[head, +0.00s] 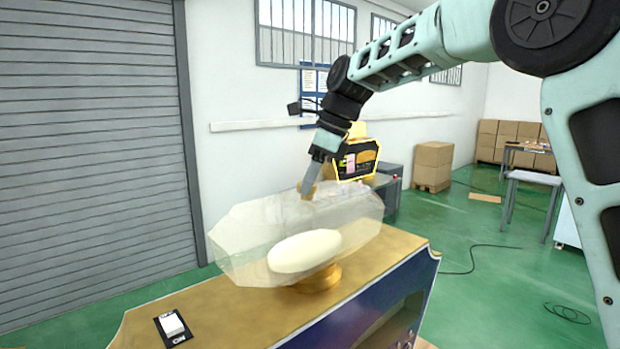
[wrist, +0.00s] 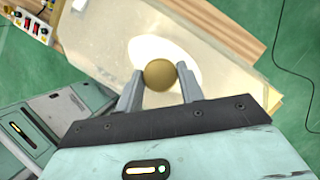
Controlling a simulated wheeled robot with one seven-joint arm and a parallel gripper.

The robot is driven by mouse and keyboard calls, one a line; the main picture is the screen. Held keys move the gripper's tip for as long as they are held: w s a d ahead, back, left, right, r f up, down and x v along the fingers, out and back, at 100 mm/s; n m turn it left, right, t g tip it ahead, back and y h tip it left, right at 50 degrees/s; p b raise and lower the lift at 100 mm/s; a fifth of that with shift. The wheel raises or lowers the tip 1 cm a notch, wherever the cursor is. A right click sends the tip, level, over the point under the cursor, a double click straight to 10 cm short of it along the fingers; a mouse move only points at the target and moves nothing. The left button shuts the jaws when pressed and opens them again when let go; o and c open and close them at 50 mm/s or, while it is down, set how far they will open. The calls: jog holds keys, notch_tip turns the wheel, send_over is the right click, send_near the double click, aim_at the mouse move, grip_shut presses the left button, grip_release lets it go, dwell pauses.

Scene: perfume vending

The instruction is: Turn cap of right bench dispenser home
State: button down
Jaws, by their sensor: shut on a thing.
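The dispenser (head: 235,232) is a large clear faceted bottle with a cream egg-shaped body (head: 303,250) inside. It rests on a round gold foot (head: 318,280) on the gold-topped bench (head: 235,318). My gripper (head: 308,188) reaches down from above to the top of the bottle. It is shut on the round gold cap (wrist: 159,74), with one finger on each side, as the wrist view shows. The cap is mostly hidden by the fingers in the head view. How far the cap is turned cannot be told.
A black plate with a white switch (head: 173,325) lies on the bench's near left. A yellow-and-black machine (head: 356,160) stands behind the bottle. Cardboard boxes (head: 433,166) and a table (head: 532,178) stand farther right. Cables lie on the green floor (head: 490,285), which is otherwise largely clear.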

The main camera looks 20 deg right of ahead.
jog(key=c, duration=0.9)
grip_release()
jog(key=shift+r, duration=0.1)
jog(key=b+v, duration=0.1)
jog(key=v, duration=1.6)
jog(key=shift+d, duration=0.15)
